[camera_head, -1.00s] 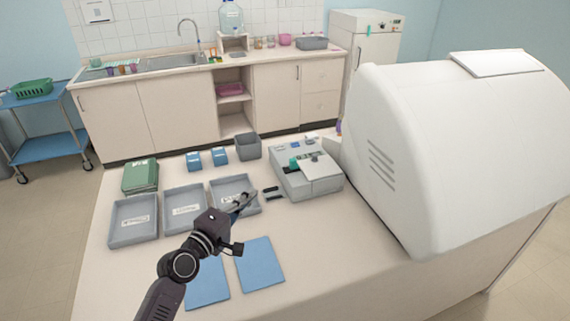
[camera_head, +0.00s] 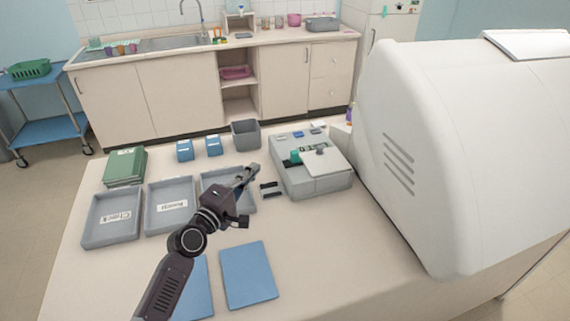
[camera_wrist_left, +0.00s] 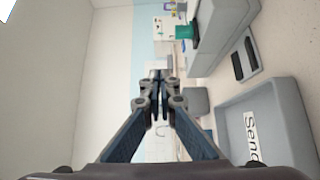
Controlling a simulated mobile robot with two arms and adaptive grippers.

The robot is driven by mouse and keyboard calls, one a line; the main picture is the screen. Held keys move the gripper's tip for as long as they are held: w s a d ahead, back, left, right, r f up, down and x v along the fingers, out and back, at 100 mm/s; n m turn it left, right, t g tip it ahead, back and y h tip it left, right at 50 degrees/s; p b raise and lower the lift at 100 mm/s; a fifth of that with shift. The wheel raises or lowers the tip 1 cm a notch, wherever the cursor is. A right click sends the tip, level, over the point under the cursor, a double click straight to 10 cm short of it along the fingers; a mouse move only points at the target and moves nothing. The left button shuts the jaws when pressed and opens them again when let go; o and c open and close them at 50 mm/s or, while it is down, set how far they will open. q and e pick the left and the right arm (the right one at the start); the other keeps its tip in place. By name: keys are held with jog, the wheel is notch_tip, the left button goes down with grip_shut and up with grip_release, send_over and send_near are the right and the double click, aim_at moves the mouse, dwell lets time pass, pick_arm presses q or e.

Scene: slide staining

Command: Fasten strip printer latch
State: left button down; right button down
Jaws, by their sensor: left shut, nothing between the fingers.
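The strip printer (camera_head: 335,183) is a grey box on the table, right of the trays. Its pale lid panel (camera_head: 322,165) carries a small round knob, and a teal part (camera_head: 293,157) sits at its left side. I cannot tell whether a latch on it is fastened. In the left wrist view the printer (camera_wrist_left: 222,25) shows at the upper right, with the teal part (camera_wrist_left: 183,32). My left gripper (camera_head: 252,170) is shut and empty, above the right tray and left of the printer, apart from it. Its closed fingers (camera_wrist_left: 160,103) show in the wrist view. My right gripper is not in view.
Grey labelled trays (camera_head: 112,241) line the table's left. Two small black items (camera_head: 271,190) lie between the right tray and printer. A large white machine (camera_head: 440,150) stands close on the printer's right. Blue mats (camera_head: 248,276) lie in front; the front right table is clear.

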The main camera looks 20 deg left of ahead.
pick_arm(q)
jog(key=f+b, duration=0.3)
jog(key=f, duration=0.1)
jog(key=shift+w, duration=0.2)
jog(key=shift+f, duration=0.2)
jog(key=shift+r, duration=0.1)
send_near(296, 156)
jog(key=w+a, duration=0.4)
jog(key=a, duration=0.1)
jog(key=shift+w+d+p, duration=0.25)
jog(key=shift+w+d, duration=0.5)
jog(key=shift+d, duration=0.2)
jog(key=shift+w+d+p, duration=0.2)
jog(key=shift+w+d, duration=0.5)
jog(key=shift+d, duration=0.25)
